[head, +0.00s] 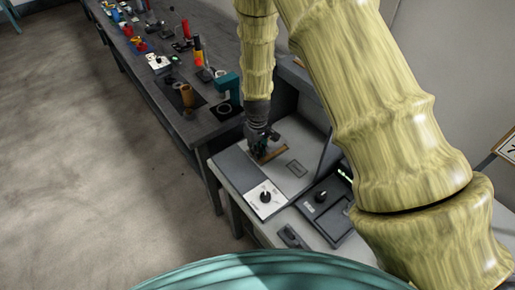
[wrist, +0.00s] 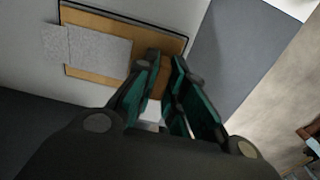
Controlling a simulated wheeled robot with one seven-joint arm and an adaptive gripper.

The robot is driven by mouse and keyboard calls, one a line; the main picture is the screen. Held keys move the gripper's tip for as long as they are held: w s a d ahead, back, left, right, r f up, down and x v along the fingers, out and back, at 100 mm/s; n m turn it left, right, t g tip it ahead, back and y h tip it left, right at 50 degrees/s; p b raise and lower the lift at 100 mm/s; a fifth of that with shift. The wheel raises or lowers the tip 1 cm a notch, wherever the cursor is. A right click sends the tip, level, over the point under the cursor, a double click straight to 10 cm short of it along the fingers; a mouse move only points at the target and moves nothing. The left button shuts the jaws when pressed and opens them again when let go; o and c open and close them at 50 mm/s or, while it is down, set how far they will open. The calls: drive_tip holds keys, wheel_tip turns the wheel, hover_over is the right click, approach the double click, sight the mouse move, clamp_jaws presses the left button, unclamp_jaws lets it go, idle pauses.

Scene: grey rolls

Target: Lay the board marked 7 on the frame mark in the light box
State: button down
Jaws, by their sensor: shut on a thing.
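My gripper (head: 262,143) is over the light box (head: 300,137) in the head view, with its fingers pointing down. It is shut on a brown board (head: 273,155), held at or just above the box's pale floor; I cannot tell whether it touches. In the wrist view the gripper (wrist: 160,65) has its teal-padded fingers at the right end of the board (wrist: 88,73), whose tan face carries grey patches. No number is readable on it. A small dark-edged rectangle (head: 297,169), which may be the frame mark, lies on the box floor, right of and nearer than the board.
A white panel with a black knob (head: 265,197) is at the box's near left corner. A dark device with a knob (head: 322,197) stands to its right. A dark bench (head: 150,75) with several tools runs along the left. The floor (head: 80,150) is clear.

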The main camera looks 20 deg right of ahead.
drive_tip(key=c, duration=1.5)
unclamp_jaws()
drive_tip(key=shift+f, duration=0.1)
drive_tip(key=shift+r+b, duration=1.9)
drive_tip(key=shift+r, duration=4.2)
drive_tip(key=shift+r, duration=0.1)
